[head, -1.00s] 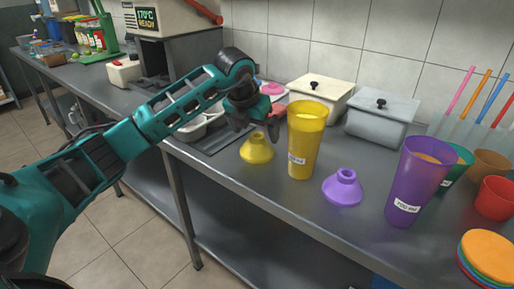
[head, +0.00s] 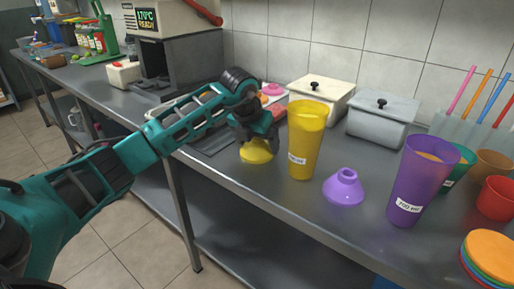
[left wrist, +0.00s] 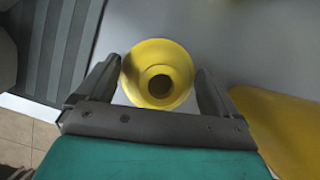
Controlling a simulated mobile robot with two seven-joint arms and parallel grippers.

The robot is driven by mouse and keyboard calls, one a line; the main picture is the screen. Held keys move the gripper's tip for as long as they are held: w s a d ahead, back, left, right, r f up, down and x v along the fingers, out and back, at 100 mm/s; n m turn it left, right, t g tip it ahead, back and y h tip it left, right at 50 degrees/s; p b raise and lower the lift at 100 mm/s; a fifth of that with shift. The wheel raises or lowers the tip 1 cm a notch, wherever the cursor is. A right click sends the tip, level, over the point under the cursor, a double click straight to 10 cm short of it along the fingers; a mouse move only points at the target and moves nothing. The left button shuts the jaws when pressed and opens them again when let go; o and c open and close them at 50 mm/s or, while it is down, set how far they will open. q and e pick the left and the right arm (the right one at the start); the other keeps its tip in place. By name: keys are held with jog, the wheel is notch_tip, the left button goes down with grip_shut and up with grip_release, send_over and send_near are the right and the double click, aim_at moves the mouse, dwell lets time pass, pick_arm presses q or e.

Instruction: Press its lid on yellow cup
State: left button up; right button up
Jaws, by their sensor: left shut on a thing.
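The yellow cup (head: 305,142) stands upright on the steel counter, with a white label on its side. The yellow lid (head: 256,153), a funnel-like dome with a neck, sits on the counter just left of the cup. My left gripper (head: 257,139) is over the lid and shut on it. In the left wrist view the lid (left wrist: 158,74) is between the two fingers, its round dark opening facing the camera. Part of the yellow cup (left wrist: 280,125) shows at the right there. My right gripper is not in view.
A purple lid (head: 344,188) lies right of the yellow cup. A purple cup (head: 418,180) stands farther right, with green, brown and red cups beyond it. Two lidded containers (head: 380,120) stand behind, by the wall. Stacked coloured discs (head: 488,255) are at the front right.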

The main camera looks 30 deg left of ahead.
pick_arm(q)
jog(key=shift+c, duration=0.4)
jog(key=shift+r, duration=0.15)
jog(key=shift+r, duration=0.2)
notch_tip(320, 180, up, 19)
jog(key=p, duration=0.3)
jog(key=shift+r+p, duration=0.2)
jog(key=shift+p, duration=0.2)
